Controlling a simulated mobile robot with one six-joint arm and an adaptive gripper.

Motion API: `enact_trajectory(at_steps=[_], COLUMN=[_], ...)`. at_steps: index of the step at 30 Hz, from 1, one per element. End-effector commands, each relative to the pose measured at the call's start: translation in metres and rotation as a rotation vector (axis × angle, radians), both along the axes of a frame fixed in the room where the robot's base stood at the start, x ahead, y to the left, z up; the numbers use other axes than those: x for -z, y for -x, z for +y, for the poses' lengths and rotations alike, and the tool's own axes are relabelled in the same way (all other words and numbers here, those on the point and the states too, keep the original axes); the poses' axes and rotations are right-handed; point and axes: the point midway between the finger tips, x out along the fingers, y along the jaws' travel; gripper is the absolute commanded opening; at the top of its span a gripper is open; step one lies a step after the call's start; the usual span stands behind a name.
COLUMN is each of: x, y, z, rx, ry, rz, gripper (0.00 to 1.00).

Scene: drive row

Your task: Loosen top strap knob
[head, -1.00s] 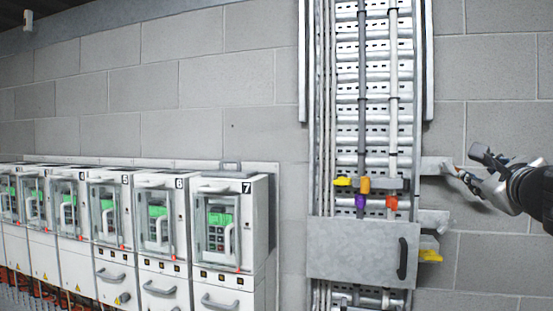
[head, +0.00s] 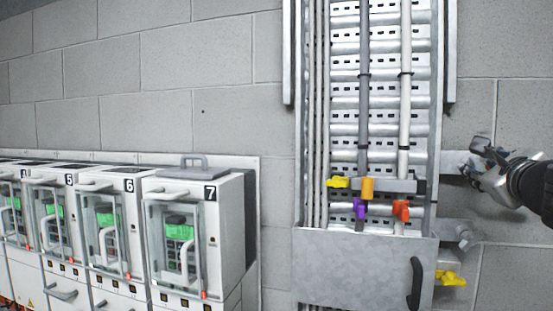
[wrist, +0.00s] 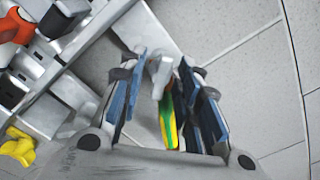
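A metal strap bar crosses two cables on the cable ladder (head: 377,100). On it are a yellow knob (head: 337,182) at the left and an orange block (head: 367,188). A purple piece (head: 360,208) and an orange-red knob (head: 401,209) sit just below. Further down at the right is another yellow knob (head: 451,277). I cannot tell which is the top strap knob. My gripper (head: 490,160) is right of the ladder. In the wrist view its blue-padded fingers (wrist: 165,100) are apart, with a grey piece (wrist: 160,72) and a yellow-green strip (wrist: 168,120) between them; contact is unclear.
A grey cover plate (head: 350,265) with a dark handle (head: 415,284) is below the strap. A bracket (head: 455,162) sticks out right, near my gripper. Numbered drive cabinets (head: 193,235) line the lower left. The block wall (head: 235,110) between is bare.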

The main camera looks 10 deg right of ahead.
Motion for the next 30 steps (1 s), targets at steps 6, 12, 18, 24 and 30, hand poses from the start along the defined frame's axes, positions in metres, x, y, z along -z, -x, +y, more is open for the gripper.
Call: enact_trajectory(at_steps=[6,12,18,24,30], x=[-0.0004,-0.0003,-0.0002,-0.0003,-0.0004], y=[0.0005,0.0003,0.0002,0.0003,0.0003], z=[0.0001,0.0,0.0,0.0001,0.0003], rx=[0.001,0.0,0.0,0.0,-0.001], ry=[0.001,0.001,0.001,0.001,0.003], rz=[0.0,0.0,0.0,0.0,0.001], gripper=[0.31,0.21,0.07,0.0,0.0])
